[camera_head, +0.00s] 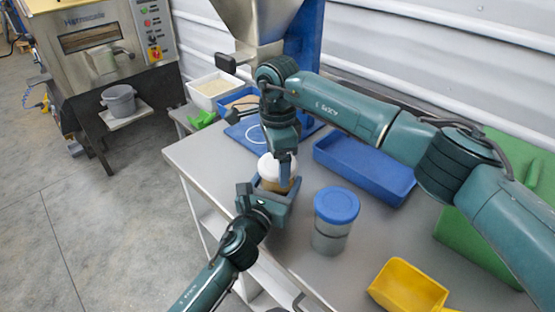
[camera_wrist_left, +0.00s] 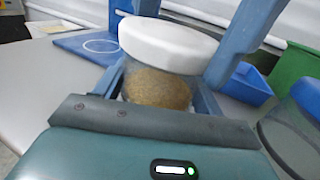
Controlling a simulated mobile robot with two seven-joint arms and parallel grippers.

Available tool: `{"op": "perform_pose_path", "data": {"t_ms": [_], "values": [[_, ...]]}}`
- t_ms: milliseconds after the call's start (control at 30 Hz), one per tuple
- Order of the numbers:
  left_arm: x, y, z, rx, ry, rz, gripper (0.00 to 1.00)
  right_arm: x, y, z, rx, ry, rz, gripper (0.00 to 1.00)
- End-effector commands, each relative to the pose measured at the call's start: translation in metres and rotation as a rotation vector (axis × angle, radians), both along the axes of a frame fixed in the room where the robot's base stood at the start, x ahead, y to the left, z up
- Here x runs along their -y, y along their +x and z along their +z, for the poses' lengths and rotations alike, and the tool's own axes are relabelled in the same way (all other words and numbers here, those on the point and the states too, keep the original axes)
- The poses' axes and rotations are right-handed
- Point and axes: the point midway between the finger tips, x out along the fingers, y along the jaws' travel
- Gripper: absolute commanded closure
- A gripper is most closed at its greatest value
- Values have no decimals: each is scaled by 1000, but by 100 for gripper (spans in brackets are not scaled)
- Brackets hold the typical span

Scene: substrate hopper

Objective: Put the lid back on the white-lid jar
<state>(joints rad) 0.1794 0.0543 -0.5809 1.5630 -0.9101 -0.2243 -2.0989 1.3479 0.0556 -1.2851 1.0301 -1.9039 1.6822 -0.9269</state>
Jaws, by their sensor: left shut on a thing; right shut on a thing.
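The white-lid jar (camera_head: 274,186) stands at the table's left part, with brown substrate showing through its clear wall in the left wrist view (camera_wrist_left: 158,90). My left gripper (camera_head: 267,196) is shut around the jar body from the near side. The white lid (camera_head: 268,166) is at the jar's mouth; it also shows in the left wrist view (camera_wrist_left: 168,42), looking slightly tilted. My right gripper (camera_head: 284,163) reaches down from above and is shut on the lid, a finger at either side. I cannot tell whether the lid is fully seated. The fingers partly hide lid and jar.
A blue-lid jar (camera_head: 330,237) stands close to the right. A yellow scoop (camera_head: 405,287) lies near the front edge. A blue tray (camera_head: 365,168) and a green container (camera_head: 480,238) are farther right. The steel hopper (camera_head: 252,22) stands behind on a blue base.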

Motion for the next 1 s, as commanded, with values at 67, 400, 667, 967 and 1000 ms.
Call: {"op": "perform_pose_path", "data": {"t_ms": [67, 400, 667, 967, 1000], "values": [[-1, 1, -1, -2, 0, 3, 94, 1, 0, 0, -1, -2, -173, 51], [-1, 1, -1, -2, 0, 4, 94, 0, 0, -1, -2, -2, -933, 51], [-1, 1, -1, -2, 0, 4, 94, 0, 0, -1, -2, -2, -1515, 51], [-1, 1, -1, -2, 0, 4, 94, 0, 0, -1, -1, -2, -2189, 51], [-1, 1, -1, -2, 0, 4, 94, 0, 0, -1, -1, -2, -2275, 51]]}}
